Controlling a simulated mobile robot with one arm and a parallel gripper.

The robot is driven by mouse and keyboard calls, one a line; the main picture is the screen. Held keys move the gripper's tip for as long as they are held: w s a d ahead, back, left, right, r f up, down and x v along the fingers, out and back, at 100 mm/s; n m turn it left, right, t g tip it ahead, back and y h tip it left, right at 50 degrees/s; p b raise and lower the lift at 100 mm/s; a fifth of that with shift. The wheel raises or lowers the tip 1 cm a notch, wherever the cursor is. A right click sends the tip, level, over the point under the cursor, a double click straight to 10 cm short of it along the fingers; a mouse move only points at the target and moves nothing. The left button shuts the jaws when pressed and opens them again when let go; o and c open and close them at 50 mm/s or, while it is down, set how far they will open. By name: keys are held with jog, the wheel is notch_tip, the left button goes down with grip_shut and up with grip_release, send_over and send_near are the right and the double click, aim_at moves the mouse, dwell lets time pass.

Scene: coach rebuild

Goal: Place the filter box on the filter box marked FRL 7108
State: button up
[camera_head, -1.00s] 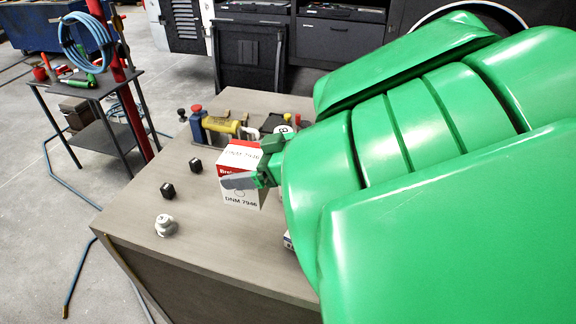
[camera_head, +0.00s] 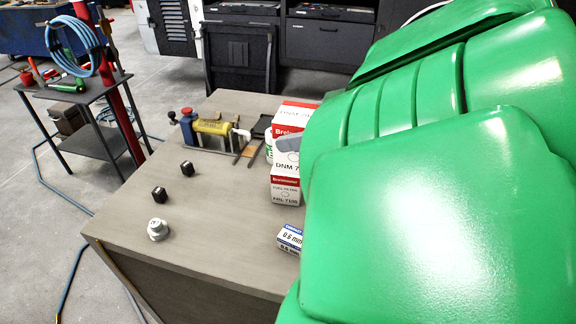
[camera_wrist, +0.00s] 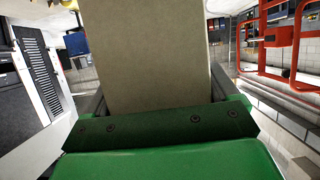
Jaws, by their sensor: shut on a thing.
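The held filter box (camera_head: 286,168), red and white and marked DNM 7…, is upright in my gripper (camera_head: 292,146). A grey finger lies across its side in the head view. Directly below it is the red and white filter box marked FRL 7108 (camera_head: 285,192), standing on the table. The two look lined up, one over the other; I cannot tell whether they touch. My green arm hides their right sides. In the wrist view a plain beige face of the held box (camera_wrist: 150,50) fills the space between the fingers.
The table's left part is mostly clear.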

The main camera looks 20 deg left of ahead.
jog(key=shift+w+d+r, duration=0.1)
jog(key=shift+d+r, duration=0.15)
jog(key=shift+d, duration=0.4)
jog(key=shift+w+a+f, duration=1.15)
jog(key=shift+w+f, duration=0.85)
jog(key=shift+f, duration=0.15)
jog(key=shift+w+a+f, duration=1.1)
jog(key=shift+w+f, duration=0.95)
jog(key=shift+f, duration=0.1)
jog(key=shift+w+a+f, duration=1.15)
jog(key=shift+w+f, duration=0.85)
jog(key=shift+f, duration=0.15)
jog(key=shift+f, duration=0.15)
jog(key=o, duration=1.1)
jog(key=shift+o, duration=0.2)
jog(key=v, duration=1.2)
